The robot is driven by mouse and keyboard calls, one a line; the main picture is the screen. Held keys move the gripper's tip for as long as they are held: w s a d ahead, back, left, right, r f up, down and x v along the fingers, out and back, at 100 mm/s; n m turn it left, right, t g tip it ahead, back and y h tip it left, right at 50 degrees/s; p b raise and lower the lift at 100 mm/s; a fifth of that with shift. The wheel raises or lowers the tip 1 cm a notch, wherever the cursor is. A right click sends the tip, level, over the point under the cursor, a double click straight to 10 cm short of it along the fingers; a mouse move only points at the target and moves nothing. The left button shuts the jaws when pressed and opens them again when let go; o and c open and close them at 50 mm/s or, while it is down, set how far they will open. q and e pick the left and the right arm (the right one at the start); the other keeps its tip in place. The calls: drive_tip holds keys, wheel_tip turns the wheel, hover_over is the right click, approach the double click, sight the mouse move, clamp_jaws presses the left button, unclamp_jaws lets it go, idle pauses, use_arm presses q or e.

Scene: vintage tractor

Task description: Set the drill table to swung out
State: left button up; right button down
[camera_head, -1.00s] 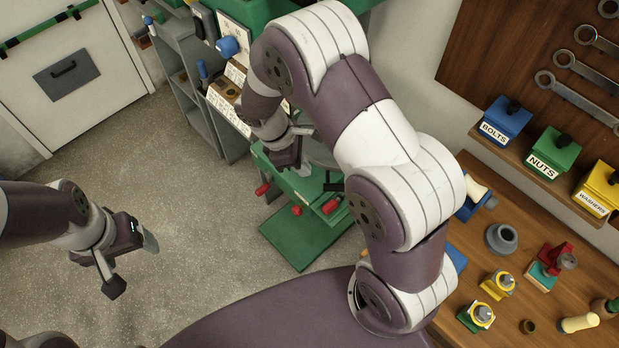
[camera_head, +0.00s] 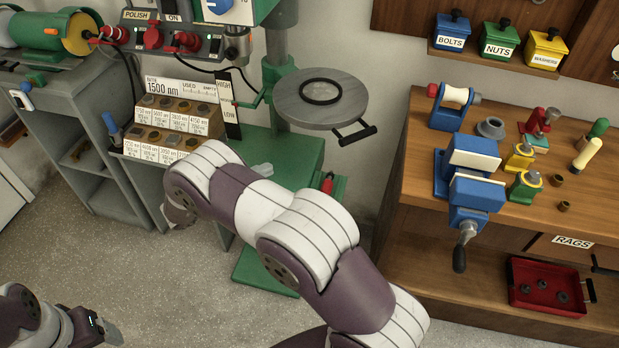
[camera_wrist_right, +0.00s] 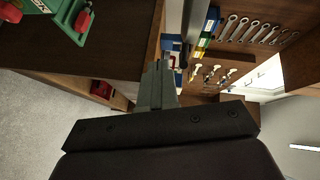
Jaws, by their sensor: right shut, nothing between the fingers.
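The drill table (camera_head: 343,110) is a round grey disc with a dark ring on top and a black handle (camera_head: 356,132) at its front right. It stands out to the right of the green drill column (camera_head: 279,60), beside rather than under the chuck (camera_head: 237,47). My right gripper (camera_head: 262,169) is mostly hidden behind my arm; its grey fingertips show below and left of the table, apart from it. In the right wrist view the fingers (camera_wrist_right: 158,85) are shut and empty. My left gripper (camera_head: 108,331) is partly in view at bottom left; its jaw opening is unclear.
A workbench (camera_head: 415,150) with a blue vise (camera_head: 470,185) is at right. A red tray (camera_head: 545,287) is on its lower shelf. A grey cabinet (camera_head: 100,170) with a switch panel (camera_head: 170,38) is at left. Open floor (camera_head: 120,265) lies in front.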

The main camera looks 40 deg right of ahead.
drive_tip(key=s+d+r+m+g+h, duration=0.1)
drive_tip(key=s+r+m+g+h, duration=0.15)
drive_tip(key=s+r+m, duration=0.2)
use_arm(q)
drive_tip(key=r+p, duration=0.2)
drive_tip(key=d+r+p, duration=0.1)
drive_tip(key=r+p, duration=0.2)
drive_tip(key=shift+s+d+r, duration=0.15)
drive_tip(key=shift+d+r, duration=0.05)
drive_tip(key=shift+r, duration=0.15)
use_arm(e)
drive_tip(key=d+f, duration=0.1)
drive_tip(key=d, duration=1.3)
drive_tip(key=shift+d+f+g+y, duration=0.2)
drive_tip(key=shift+d+g+y, duration=0.1)
drive_tip(key=shift+g+y, duration=0.05)
use_arm(q)
drive_tip(key=shift+d, duration=0.1)
use_arm(e)
drive_tip(key=shift+d, duration=0.1)
